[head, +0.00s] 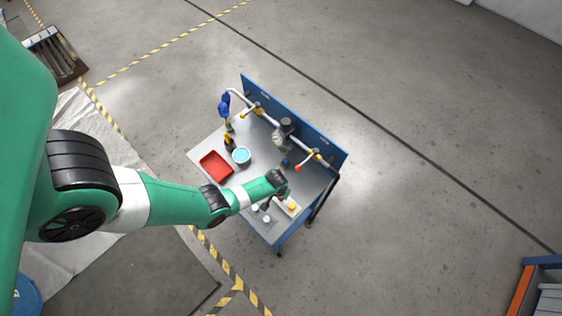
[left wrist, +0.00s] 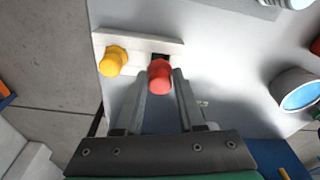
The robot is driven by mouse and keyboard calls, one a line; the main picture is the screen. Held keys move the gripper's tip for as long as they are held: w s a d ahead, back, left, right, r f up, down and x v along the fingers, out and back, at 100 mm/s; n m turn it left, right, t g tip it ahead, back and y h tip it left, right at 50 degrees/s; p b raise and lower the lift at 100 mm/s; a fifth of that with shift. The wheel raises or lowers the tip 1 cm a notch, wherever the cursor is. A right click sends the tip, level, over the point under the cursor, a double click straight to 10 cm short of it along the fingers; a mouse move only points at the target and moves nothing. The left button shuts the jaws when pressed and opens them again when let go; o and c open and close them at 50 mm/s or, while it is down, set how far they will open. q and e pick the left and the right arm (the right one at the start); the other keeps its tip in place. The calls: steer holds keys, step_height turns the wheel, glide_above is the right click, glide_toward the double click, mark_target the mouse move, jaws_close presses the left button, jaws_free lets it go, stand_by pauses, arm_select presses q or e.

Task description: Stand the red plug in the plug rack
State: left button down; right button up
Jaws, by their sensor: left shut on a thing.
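The red plug (left wrist: 160,77) is between the two fingers of my left gripper (left wrist: 160,88) in the left wrist view, and the gripper is shut on it. The pale plug rack (left wrist: 137,42) lies just beyond the plug. A yellow plug (left wrist: 114,62) stands at the rack's left end. A dark square socket (left wrist: 160,53) shows beside the red plug's head; whether the plug's lower end is in it is hidden. In the head view, my left gripper (head: 284,196) is over the rack near the yellow plug (head: 292,207). My right gripper is in neither view.
The grey bench (head: 205,141) carries a red tray (head: 216,167) and a cup with a blue inside (head: 241,156), which also shows in the left wrist view (left wrist: 297,92). Pipes with a gauge (head: 279,138) and valves run along the blue back panel (head: 300,124).

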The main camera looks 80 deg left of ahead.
arm_select(q)
steer(key=shift+f, duration=0.1)
stand_by(0.3)
steer(key=shift+f+b, duration=0.3)
steer(key=shift+b, duration=0.05)
steer(key=shift+f, duration=0.1)
stand_by(0.3)
steer(key=shift+f+b, duration=0.2)
steer(key=shift+b, duration=0.1)
steer(key=shift+f, duration=0.25)
stand_by(0.6)
steer(key=shift+c, duration=2.2)
jaws_free()
steer(key=shift+o, duration=0.4)
steer(key=o, duration=0.4)
steer(key=shift+c, duration=0.2)
